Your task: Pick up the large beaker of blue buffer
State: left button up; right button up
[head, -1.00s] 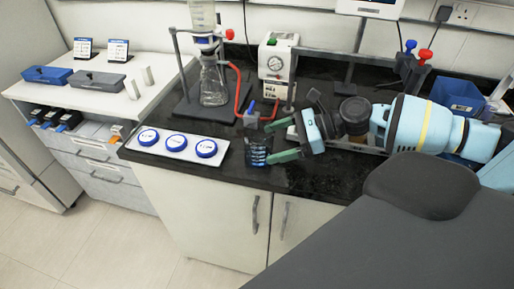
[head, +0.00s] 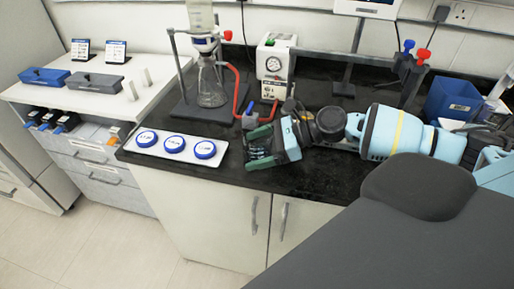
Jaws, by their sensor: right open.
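The beaker of blue buffer (head: 256,148) is a clear glass with dark blue liquid, standing near the front edge of the black bench. It is mostly hidden by my right gripper (head: 260,148). The gripper's green fingers are open, one on the far side of the beaker and one on the near side. The beaker appears to lie between them; whether they touch it I cannot tell. My left gripper is not in view.
A white tray (head: 151,152) with several blue-capped dishes lies left of the beaker. Close behind it is a small grey-blue-topped bottle (head: 250,118). A filter flask (head: 211,86) on a stand, a red hose (head: 238,92) and a pump (head: 274,65) stand further back.

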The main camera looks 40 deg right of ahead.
jog(key=shift+c, duration=0.5)
jog(key=c, duration=1.1)
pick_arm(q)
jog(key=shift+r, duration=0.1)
pick_arm(e)
jog(key=shift+r, duration=0.15)
jog(key=shift+r, duration=1.35)
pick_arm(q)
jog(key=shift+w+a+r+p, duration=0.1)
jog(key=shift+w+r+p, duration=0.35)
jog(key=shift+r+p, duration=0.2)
pick_arm(e)
jog(key=shift+r, duration=3.45)
